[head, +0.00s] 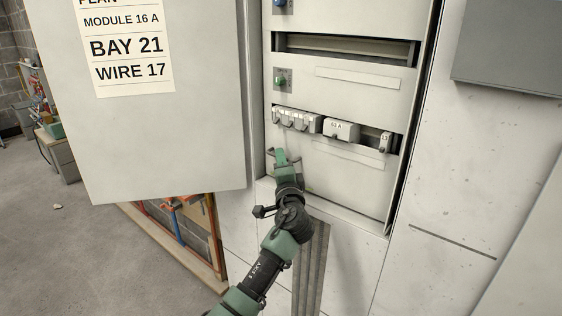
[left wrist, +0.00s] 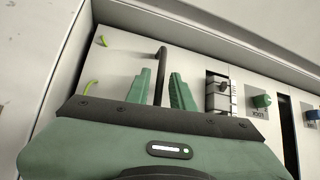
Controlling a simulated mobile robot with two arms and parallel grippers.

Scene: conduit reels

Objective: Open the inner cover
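The inner cover (head: 345,185) is a light grey panel inside the cabinet, with slots showing modules and knobs. It looks closed in its frame. My left gripper (head: 283,158) is in front of its lower left part. In the left wrist view, the cover (left wrist: 128,62) carries a thin black handle (left wrist: 161,60). The two green fingers (left wrist: 160,88) stand apart, one on each side of the handle, with small gaps visible. Whether either finger touches it is hard to tell. My right gripper is in neither view.
The outer door (head: 165,130), with a label reading BAY 21 and WIRE 17, stands open at the left. White modules (head: 342,130) and a green knob (head: 281,80) are on the cover. A grey box (head: 510,50) is at the upper right.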

